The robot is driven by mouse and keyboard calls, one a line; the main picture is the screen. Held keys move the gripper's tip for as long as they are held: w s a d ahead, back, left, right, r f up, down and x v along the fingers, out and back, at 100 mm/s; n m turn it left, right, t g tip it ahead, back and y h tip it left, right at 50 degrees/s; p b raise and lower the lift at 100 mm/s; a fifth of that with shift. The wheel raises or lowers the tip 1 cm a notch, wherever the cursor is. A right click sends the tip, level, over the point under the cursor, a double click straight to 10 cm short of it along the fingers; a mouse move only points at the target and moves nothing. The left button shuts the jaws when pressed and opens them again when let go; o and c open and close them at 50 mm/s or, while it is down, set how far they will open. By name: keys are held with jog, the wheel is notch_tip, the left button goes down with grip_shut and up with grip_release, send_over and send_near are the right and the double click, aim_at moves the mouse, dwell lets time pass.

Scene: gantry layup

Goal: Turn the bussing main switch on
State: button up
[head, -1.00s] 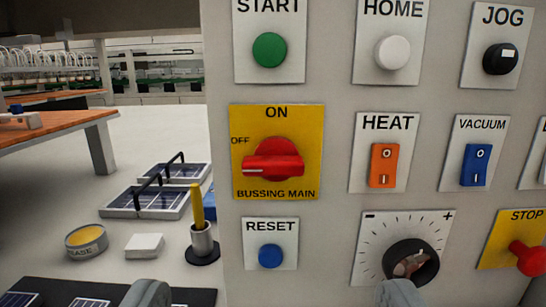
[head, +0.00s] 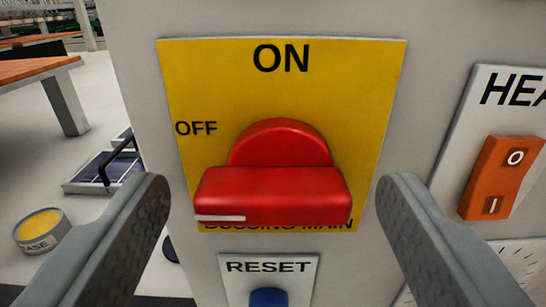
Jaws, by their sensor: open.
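The bussing main switch (head: 272,190) is a red rotary knob on a yellow plate (head: 350,80) marked ON at the top and OFF at the left. Its handle bar lies level, and the white mark is at its left end, on the OFF side. My gripper (head: 272,200) is open, with one grey finger on each side of the knob. Gaps show between the fingers and the handle's ends. In this view neither finger appears to touch the knob. The lower plate lettering is partly hidden by the handle.
A blue RESET button (head: 268,298) sits just below the knob. An orange HEAT rocker (head: 500,178) is at the right. At the left are a round tin (head: 40,230), a dark framed panel (head: 105,170) and an orange-topped table (head: 38,72).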

jog(key=shift+w, duration=0.4)
jog(key=c, duration=1)
